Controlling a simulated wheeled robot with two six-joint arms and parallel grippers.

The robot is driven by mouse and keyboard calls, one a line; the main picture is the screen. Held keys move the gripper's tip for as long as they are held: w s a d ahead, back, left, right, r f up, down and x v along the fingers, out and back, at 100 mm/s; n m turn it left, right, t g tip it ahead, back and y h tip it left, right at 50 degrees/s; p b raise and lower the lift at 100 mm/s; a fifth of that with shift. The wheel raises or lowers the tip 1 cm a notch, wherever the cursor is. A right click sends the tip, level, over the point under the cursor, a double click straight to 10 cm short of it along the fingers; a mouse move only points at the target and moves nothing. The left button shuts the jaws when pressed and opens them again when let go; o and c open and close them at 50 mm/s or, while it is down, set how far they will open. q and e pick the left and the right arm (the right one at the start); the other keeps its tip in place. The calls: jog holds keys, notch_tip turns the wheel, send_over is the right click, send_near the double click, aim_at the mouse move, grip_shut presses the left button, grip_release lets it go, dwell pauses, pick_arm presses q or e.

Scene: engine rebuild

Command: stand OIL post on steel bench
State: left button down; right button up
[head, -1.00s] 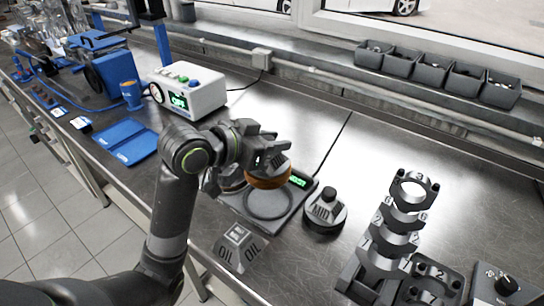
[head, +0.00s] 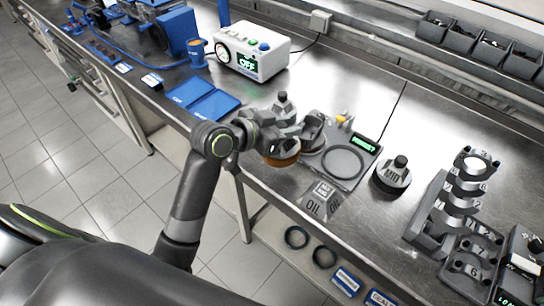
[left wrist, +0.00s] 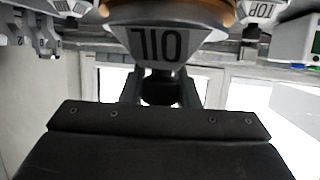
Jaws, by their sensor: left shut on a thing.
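My left gripper (head: 298,132) is shut on the OIL post (head: 282,157), a grey piece with a copper-coloured band. The post is at the left of the scale, over the steel bench (head: 440,120) near its front edge. In the left wrist view the post (left wrist: 160,44) shows its OIL label upside down, with its dark knob between the fingers. Whether its base touches the bench cannot be told. My right gripper is not in view.
A scale (head: 343,162) with a round plate lies right of the gripper. A MID post (head: 393,178) stands beyond it. Another knobbed post (head: 283,106) stands behind the gripper. A stepped rack (head: 455,205) is at the right; blue trays (head: 208,100) are at the left.

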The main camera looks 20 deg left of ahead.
aim_at(285, 150)
pick_arm(q)
jog(key=f, duration=0.4)
jog(key=shift+w+d, duration=0.1)
jog(key=shift+d, duration=0.2)
notch_tip(285, 150, down, 3)
jog(key=shift+a+f, duration=0.1)
jog(key=shift+a, duration=0.05)
jog(key=shift+f, duration=0.4)
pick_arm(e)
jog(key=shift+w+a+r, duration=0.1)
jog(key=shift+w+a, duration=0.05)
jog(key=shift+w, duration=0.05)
pick_arm(q)
jog(key=c, duration=1.1)
grip_release()
jog(key=shift+f, duration=0.1)
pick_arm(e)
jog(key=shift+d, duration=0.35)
